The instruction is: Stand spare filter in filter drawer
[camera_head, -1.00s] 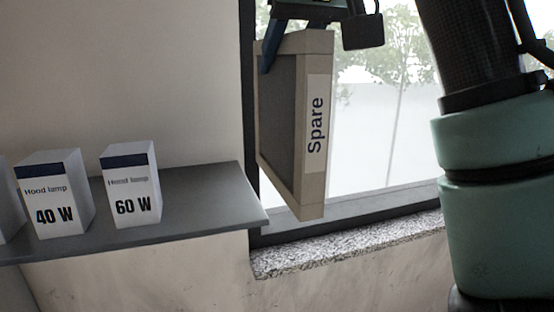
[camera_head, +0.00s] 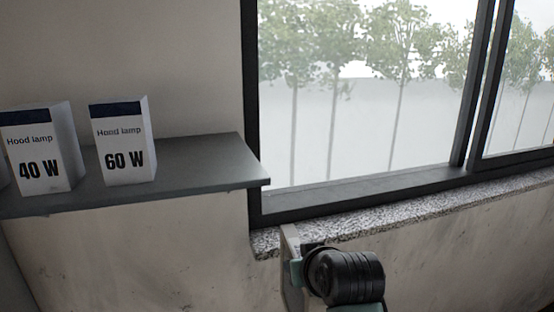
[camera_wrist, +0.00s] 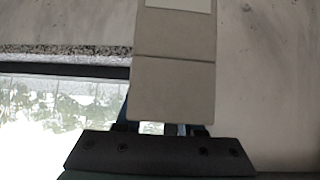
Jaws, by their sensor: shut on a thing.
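The spare filter is a flat beige-framed panel. In the wrist view the filter (camera_wrist: 175,85) stands out from my gripper (camera_wrist: 160,128), with part of a white label at the top edge of the picture. My gripper is shut on the filter's end; its fingertips are mostly hidden by the frame. In the head view only a narrow strip of the filter (camera_head: 290,243) shows below the window sill, beside my dark wrist, which hides the rest. I cannot tell whether it touches the wall. The filter drawer is not in view.
A grey wall shelf (camera_head: 205,170) on the left carries a 40 W lamp box (camera_head: 38,150) and a 60 W lamp box (camera_head: 122,145). Its right end is near the filter. A speckled stone sill (camera_head: 400,212) runs under the window. The wall below is bare.

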